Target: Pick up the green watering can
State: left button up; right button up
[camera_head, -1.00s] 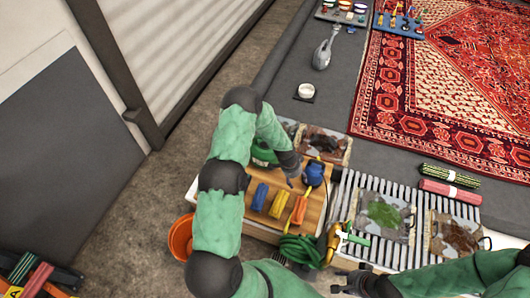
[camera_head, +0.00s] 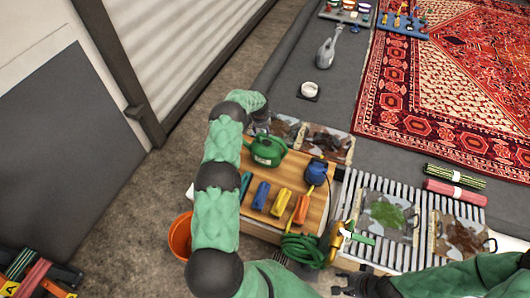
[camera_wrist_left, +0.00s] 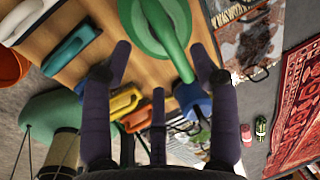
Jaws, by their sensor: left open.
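The green watering can (camera_head: 266,150) stands at the far left part of a wooden board (camera_head: 238,212) in the head view. In the left wrist view its rounded green body and handle (camera_wrist_left: 165,32) show at the top, beyond my fingertips. My left gripper (camera_wrist_left: 160,62) is open and empty, its dark fingers spread with the can's handle in view between them. In the head view this gripper (camera_head: 262,122) is small and partly hidden, just beyond the can. My right gripper (camera_head: 352,286) is at the bottom edge, its fingers too small to read.
Blue, yellow and orange brushes (camera_head: 281,202) and a dark blue pot-like item (camera_head: 317,172) share the board. A green hose coil (camera_head: 303,250) lies at its front. An orange bucket (camera_head: 181,236) stands left. A slatted rack (camera_head: 350,205) with rug samples is right.

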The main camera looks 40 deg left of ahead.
aim_at(264, 135)
pick_arm(q)
jog(key=shift+w+a+f+b, duration=0.1)
jog(key=shift+w+f+b, duration=0.15)
jog(key=shift+f+b, duration=0.5)
jog(key=shift+w+a+f+b, duration=0.15)
jog(key=shift+w+f+b, duration=0.05)
jog(key=shift+f, duration=0.95)
jog(key=shift+w+a+f+b, duration=0.1)
jog(key=shift+w+f+b, duration=0.15)
jog(key=shift+f+b, duration=0.5)
jog(key=shift+f, duration=0.15)
grip_shut()
jog(key=shift+w+a+r+p, duration=0.1)
jog(key=shift+r+p, duration=0.1)
jog(key=shift+p, duration=0.1)
